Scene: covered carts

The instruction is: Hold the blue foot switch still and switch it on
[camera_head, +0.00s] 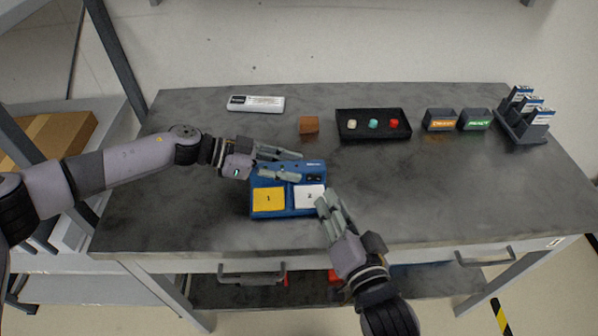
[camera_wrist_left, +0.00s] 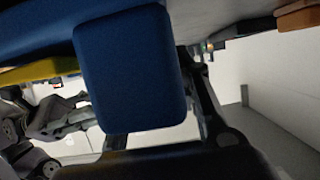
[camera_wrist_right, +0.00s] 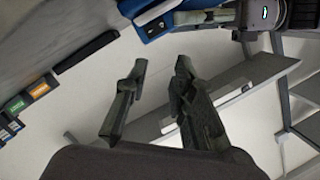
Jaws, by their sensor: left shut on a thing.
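The blue foot switch (camera_head: 289,214) lies flat near the front middle of the table. Its yellow pedal (camera_head: 268,199) is marked 1, and its white pedal (camera_head: 309,195) is marked 2. My left gripper (camera_head: 297,166) reaches over its back left part and is shut on it. A rounded blue part of the switch (camera_wrist_left: 135,70) fills the left wrist view between the fingers. My right gripper (camera_head: 327,197) is at the white pedal's right edge, its fingers apart and empty. I cannot tell whether it touches. The switch also shows in the right wrist view (camera_wrist_right: 152,24).
A brown cube (camera_head: 309,125), a black tray (camera_head: 372,136) with small coloured pieces, two labelled bins (camera_head: 440,127) and a dark rack (camera_head: 523,128) stand behind. A white device (camera_head: 256,104) lies at back left. The table's right front is clear.

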